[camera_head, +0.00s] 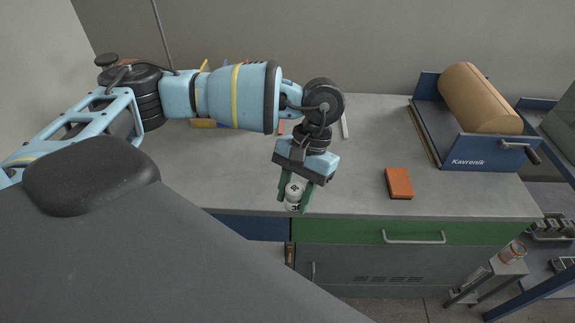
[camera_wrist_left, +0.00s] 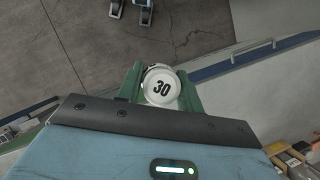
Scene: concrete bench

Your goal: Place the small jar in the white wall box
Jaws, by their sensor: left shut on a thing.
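The small jar (camera_head: 293,191) is white with dark markings. My left gripper (camera_head: 294,202) is shut on it, with one green finger on each side. In the head view they are at the front edge of the bench top. I cannot make out a white wall box in either view. My right gripper is not in view.
An orange-brown block (camera_head: 398,183) lies on the concrete bench (camera_head: 230,180). A blue Kavrenik unit with a tan roll (camera_head: 482,98) stands at the back right. A green drawer (camera_head: 360,232) with a handle is below the front edge. Small coloured items sit partly hidden behind my left arm.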

